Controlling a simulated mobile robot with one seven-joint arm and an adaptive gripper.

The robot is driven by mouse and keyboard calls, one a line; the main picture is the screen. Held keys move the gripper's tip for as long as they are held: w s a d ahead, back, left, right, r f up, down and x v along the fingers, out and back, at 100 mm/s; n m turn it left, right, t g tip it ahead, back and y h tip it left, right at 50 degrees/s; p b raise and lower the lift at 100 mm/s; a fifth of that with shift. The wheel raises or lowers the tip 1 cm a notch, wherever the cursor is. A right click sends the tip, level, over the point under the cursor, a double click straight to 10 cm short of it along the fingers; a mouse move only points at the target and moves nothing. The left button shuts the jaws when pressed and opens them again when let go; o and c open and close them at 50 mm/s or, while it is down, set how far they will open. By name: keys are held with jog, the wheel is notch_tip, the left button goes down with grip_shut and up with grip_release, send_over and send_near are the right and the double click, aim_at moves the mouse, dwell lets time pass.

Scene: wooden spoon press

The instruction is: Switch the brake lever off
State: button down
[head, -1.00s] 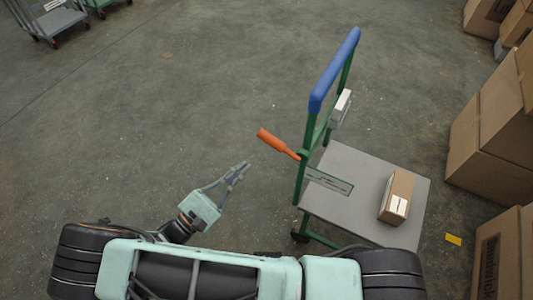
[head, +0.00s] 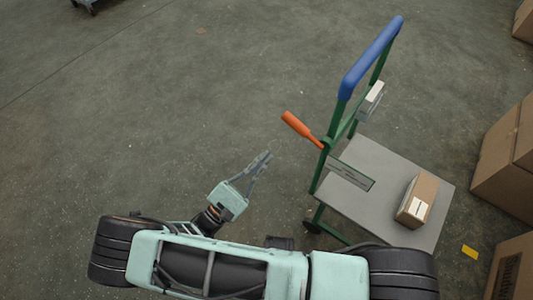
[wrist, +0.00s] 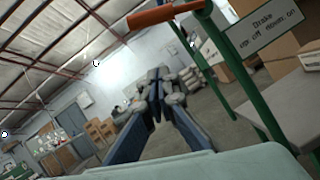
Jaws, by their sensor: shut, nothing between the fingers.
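The brake lever (head: 302,130) is an orange handle on the trolley's green post. It sticks out to the left of the post in the head view. In the wrist view the lever (wrist: 165,14) crosses the top edge, above the fingers. A sign (wrist: 262,33) beside it reads "Brake up: off down: on". In the wrist view the gripper's fingers (wrist: 158,90) point away from the camera.
The trolley has a blue push handle (head: 371,57), green posts and a grey deck (head: 375,160) carrying a cardboard box (head: 417,200). Large cartons (head: 508,150) stand to the right. The concrete floor (head: 180,110) left of the trolley is clear.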

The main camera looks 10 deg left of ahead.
aim_at(305, 130)
jog(key=w+d+r, duration=0.4)
jog(key=d+r, duration=0.1)
jog(key=r, duration=0.1)
jog(key=shift+w+r, duration=0.25)
jog(key=shift+r, duration=0.15)
jog(key=shift+r, duration=0.1)
